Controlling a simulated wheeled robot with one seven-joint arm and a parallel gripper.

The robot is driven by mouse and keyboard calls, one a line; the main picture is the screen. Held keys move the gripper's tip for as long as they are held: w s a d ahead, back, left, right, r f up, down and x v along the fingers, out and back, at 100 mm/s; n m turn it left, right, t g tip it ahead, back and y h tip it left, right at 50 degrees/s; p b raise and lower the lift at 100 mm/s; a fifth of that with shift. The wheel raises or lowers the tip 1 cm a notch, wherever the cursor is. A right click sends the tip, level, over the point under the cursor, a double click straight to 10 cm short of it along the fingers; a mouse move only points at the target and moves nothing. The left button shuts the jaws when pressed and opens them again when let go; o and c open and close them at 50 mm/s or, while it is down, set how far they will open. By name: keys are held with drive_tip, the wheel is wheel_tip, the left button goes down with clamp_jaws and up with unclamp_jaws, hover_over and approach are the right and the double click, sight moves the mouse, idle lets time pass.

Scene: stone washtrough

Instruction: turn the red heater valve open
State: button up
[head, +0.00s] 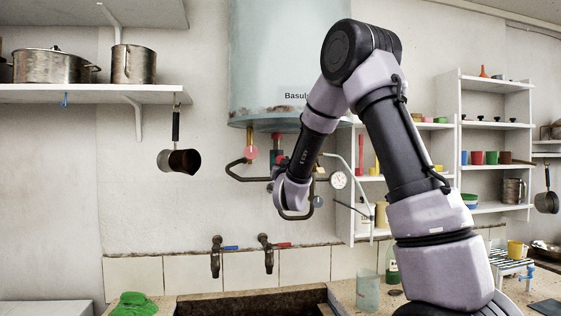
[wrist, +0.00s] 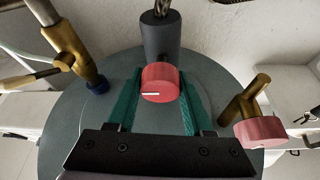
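A red round knob (wrist: 160,83) with a short white mark, roughly level, sits at the end of a thick dark cylinder under the heater. My gripper (wrist: 160,76) has its two green fingers along the left and right sides of this knob. No clear gap shows on either side, and I cannot tell whether the fingers press on it. A second red knob (wrist: 260,132) on a brass pipe is to the right in the wrist view. In the head view this second knob hangs under the tank at left (head: 250,152). My arm hides the fingertips there.
The pale heater tank (head: 275,70) is above my gripper. A pressure gauge (head: 339,180) and bent pipes are close on the right. A brass fitting with a blue end (wrist: 95,82) is to the left in the wrist view. Two taps (head: 215,257) are below.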

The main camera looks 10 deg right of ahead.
clamp_jaws()
drive_tip(key=shift+n, duration=0.4)
drive_tip(key=n+y, duration=0.3)
drive_tip(key=n, duration=0.2)
drive_tip(key=shift+y, duration=0.3)
drive_tip(key=n+y, duration=0.1)
drive_tip(key=n, duration=0.1)
drive_tip(key=n+y, duration=0.1)
drive_tip(key=n, duration=0.2)
drive_tip(key=shift+g, duration=0.4)
drive_tip(key=n+g+y, duration=0.1)
drive_tip(key=n, duration=0.2)
drive_tip(key=n+g+y, duration=0.1)
drive_tip(key=n, duration=0.3)
drive_tip(key=shift+y, duration=0.3)
drive_tip(key=n+g, duration=0.2)
drive_tip(key=n, duration=0.3)
drive_tip(key=shift+n, duration=0.4)
